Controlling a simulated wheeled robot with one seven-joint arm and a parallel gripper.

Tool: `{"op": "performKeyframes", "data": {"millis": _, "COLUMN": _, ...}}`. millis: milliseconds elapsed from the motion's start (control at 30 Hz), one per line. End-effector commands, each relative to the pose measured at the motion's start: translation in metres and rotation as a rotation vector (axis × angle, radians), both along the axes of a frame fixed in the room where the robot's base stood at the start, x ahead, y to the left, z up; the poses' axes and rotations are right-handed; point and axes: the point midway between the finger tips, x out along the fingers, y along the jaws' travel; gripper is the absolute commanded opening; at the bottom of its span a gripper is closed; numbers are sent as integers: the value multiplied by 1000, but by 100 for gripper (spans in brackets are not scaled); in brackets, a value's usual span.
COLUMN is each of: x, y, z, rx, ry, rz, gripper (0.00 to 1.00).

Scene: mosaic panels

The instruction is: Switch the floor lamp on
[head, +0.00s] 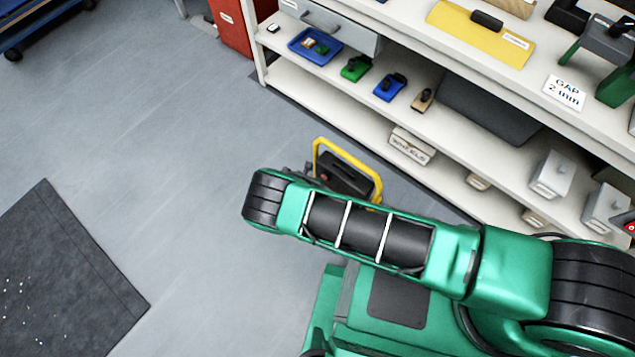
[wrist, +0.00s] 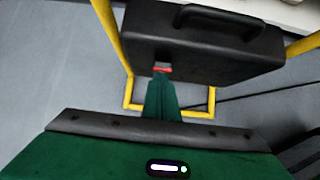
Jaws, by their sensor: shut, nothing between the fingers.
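The floor lamp (head: 343,174) stands on the floor beside the shelf, a black box body in a yellow tube frame. My arm partly covers it in the head view. In the wrist view the lamp's black body (wrist: 215,50) fills the top, with a handle on top and a small red part, apparently the switch (wrist: 162,69), on the face towards me. My gripper (wrist: 162,80) is shut and empty, its tips right at the red part and covering some of it. I cannot tell whether they touch. No glow from the lamp shows; its front is hidden.
A white shelf unit (head: 330,95) with trays, coloured blocks and boxes runs along the right. A dark cable (wrist: 240,97) trails right from the lamp. A dark mat (head: 70,275) lies at left. The grey floor (head: 150,130) between is clear.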

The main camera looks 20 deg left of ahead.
Motion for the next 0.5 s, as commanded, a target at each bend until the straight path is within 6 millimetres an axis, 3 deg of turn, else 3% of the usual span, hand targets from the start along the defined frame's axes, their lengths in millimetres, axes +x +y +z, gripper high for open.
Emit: {"op": "performKeyframes", "data": {"millis": 500, "x": 7, "y": -3, "z": 4, "rx": 25, "ry": 69, "rz": 0, "gripper": 0}}
